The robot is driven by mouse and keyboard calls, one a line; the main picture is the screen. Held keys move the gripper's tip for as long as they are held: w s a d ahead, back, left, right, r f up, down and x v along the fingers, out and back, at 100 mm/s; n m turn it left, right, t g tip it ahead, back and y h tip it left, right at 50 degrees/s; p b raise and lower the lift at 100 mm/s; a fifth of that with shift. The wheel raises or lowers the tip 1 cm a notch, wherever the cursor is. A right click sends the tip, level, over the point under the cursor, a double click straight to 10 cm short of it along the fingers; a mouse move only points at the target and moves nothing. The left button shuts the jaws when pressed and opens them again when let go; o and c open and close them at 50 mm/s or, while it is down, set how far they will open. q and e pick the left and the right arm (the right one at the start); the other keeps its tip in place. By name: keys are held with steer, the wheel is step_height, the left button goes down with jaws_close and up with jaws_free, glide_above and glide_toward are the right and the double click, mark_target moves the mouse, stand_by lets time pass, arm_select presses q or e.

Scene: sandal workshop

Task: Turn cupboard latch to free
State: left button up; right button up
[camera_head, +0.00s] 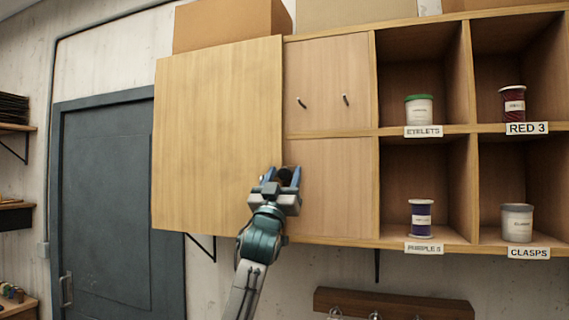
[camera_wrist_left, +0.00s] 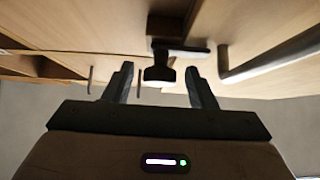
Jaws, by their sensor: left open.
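The wooden cupboard door (camera_head: 215,130) is the wide pale panel at the left of the wall unit, and it looks shut. My left gripper (camera_head: 280,178) is at its lower right edge, open, with a dark part behind it mostly hidden. In the left wrist view a dark round latch knob (camera_wrist_left: 159,74) sits between the open fingers of my left gripper (camera_wrist_left: 160,72), with a gap on each side. A short dark bar (camera_wrist_left: 184,48) lies crosswise behind the knob. My right gripper is in neither view.
Two small dark pegs (camera_head: 323,101) stick out of the panel right of the door. Open cubbies further right hold an eyelets tub (camera_head: 419,111), a red spool (camera_head: 513,103), a purple spool (camera_head: 421,212) and a clasps tub (camera_head: 517,223). A dark rod (camera_wrist_left: 270,55) runs diagonally in the wrist view.

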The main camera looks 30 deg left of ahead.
arm_select(q)
steer(key=shift+w+a+r, duration=0.1)
steer(key=shift+w+r, duration=0.2)
steer(key=shift+w, duration=0.05)
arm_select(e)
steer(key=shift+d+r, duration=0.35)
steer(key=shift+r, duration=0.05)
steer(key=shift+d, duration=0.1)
